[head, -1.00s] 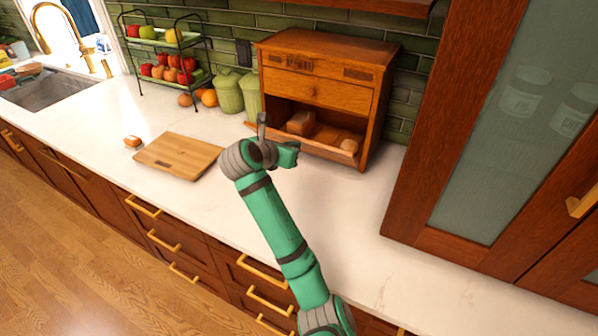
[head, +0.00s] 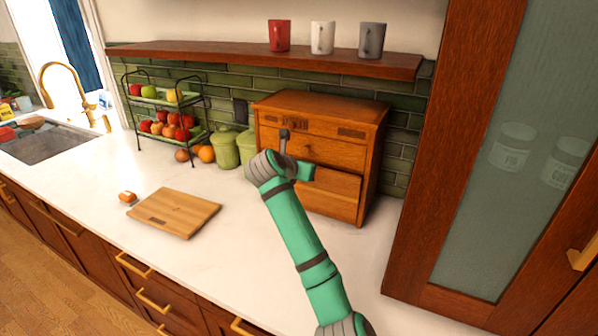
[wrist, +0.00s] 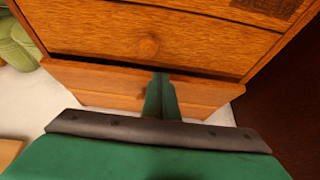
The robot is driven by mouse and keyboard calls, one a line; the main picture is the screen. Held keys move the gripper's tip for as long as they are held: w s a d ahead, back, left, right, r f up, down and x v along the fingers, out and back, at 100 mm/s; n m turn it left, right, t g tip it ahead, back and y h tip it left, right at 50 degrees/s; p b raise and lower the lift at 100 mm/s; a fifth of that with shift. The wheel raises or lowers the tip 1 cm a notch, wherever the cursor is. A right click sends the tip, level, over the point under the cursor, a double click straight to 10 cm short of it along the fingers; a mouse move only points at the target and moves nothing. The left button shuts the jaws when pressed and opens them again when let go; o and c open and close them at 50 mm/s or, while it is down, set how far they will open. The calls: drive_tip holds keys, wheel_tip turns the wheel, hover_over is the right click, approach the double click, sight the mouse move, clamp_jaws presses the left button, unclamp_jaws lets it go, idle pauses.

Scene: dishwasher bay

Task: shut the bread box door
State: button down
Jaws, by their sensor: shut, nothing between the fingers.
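The wooden bread box (head: 345,115) stands on the counter against the green tiles. Its lower door (head: 335,188) is swung up to nearly shut. In the wrist view a dark gap shows above the top edge of the door (wrist: 95,80), below the drawer, so it stands slightly ajar. My gripper (head: 309,173) is shut and empty, in front of the door. In the wrist view its closed fingertips (wrist: 160,80) lie against or very close to the door's upper front; contact is not certain. My arm hides the door's left part in the head view.
Green canisters (head: 226,148) stand left of the box. A tall glass-fronted cabinet (head: 455,200) closes off the right. A shelf with mugs (head: 322,38) hangs above.

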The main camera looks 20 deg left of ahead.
idle(0.4)
drive_tip(key=v, duration=1)
drive_tip(key=shift+s+r, duration=0.15)
drive_tip(key=shift+s, duration=0.1)
